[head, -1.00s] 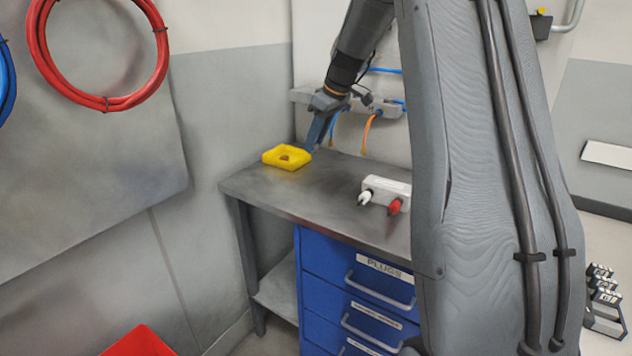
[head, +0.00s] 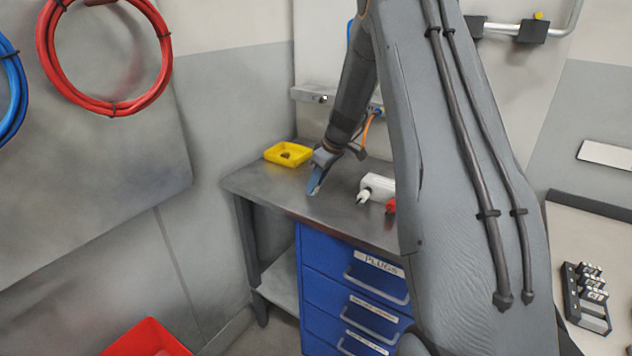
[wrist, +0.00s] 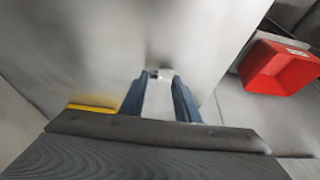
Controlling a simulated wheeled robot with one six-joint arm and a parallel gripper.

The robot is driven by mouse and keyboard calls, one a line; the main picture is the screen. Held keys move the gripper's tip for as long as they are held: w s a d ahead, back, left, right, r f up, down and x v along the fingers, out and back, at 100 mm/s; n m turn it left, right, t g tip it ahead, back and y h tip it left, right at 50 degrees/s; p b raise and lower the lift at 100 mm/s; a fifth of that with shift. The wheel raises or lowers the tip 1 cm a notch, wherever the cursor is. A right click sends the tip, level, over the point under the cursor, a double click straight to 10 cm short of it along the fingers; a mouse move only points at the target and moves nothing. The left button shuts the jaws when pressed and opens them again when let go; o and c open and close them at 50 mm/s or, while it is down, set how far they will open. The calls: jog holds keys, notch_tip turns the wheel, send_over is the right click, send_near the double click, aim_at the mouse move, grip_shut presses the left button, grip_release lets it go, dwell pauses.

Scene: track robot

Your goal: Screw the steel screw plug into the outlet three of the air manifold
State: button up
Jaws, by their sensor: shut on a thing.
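My gripper (head: 314,190) hangs above the workbench, pointing down, right of the yellow tray and left of the white block. In the wrist view its two blue fingers (wrist: 160,76) are shut on a small pale metallic piece (wrist: 163,74) at their tips. This looks like the steel screw plug, but the picture is too blurred to show its shape. A grey bar (head: 308,95) on the wall behind the bench looks like the air manifold. My arm hides its middle, an orange hose (head: 366,128) hangs near its right part, and its outlet numbers cannot be read.
A yellow tray (head: 273,154) with brownish contents sits at the bench's back left. A white block (head: 379,184) with white and red fittings stands on the bench (head: 290,200), partly behind my arm. Blue drawers (head: 335,264) are below. A red bin (head: 147,340) is on the floor.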

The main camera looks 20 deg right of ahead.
jog(key=shift+f, duration=0.2)
jog(key=o, duration=1.1)
jog(key=shift+o, duration=0.2)
